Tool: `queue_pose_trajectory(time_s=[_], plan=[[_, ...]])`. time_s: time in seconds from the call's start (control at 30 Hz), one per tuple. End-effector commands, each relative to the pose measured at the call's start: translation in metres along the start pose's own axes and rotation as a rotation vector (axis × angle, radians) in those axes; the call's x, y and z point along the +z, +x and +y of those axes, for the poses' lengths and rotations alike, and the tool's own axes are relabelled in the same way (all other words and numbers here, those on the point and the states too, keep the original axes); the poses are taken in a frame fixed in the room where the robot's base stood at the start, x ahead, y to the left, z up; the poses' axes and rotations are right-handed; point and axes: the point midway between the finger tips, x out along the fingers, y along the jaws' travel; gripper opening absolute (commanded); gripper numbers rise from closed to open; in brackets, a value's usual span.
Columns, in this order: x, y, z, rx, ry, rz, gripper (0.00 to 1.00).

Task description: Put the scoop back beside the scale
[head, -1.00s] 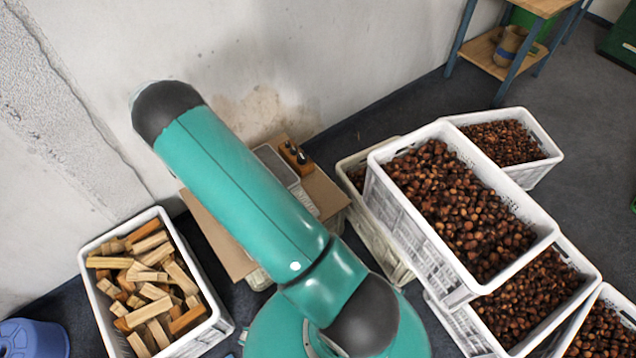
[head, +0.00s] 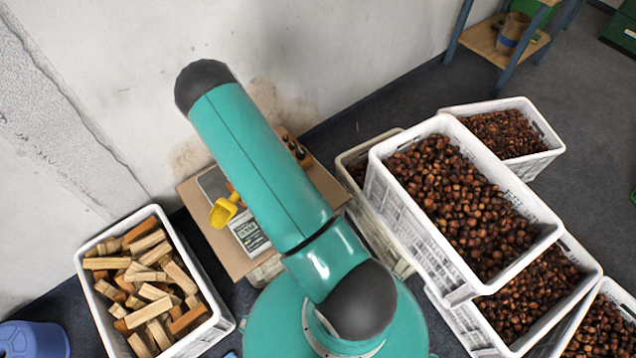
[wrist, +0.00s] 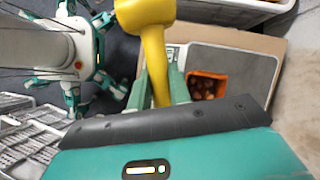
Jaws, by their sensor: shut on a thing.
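The yellow scoop (head: 224,211) shows just left of my arm in the head view, in front of the scale (head: 248,235). In the wrist view my gripper (wrist: 158,92) is shut on the handle of the scoop (wrist: 147,14), whose bowl points to the top of the picture. The scoop appears held above the table (head: 200,220). In the head view my gripper is hidden behind my arm, and part of the scale is covered too.
A wooden block with dark pieces (head: 290,141) stands at the table's back edge by the wall. Stacked white crates of chestnuts (head: 400,205) stand close at right.

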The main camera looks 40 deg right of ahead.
Motion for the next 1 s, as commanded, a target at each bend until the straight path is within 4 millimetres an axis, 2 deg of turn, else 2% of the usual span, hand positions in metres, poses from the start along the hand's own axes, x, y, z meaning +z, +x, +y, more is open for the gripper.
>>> queue_pose_trajectory(time_s=[0.03,0.27,0.5,0.7,1.0], plan=[[-0.014,0.001,0.007,-0.043,0.083,0.004,0.0],[-0.077,0.006,0.039,-0.253,0.471,0.027,0.0],[-0.138,0.011,0.09,-0.445,0.846,0.045,0.0],[-0.175,0.018,0.14,-0.574,1.113,0.056,0.0],[-0.21,0.033,0.22,-0.734,1.461,0.066,0.0]])
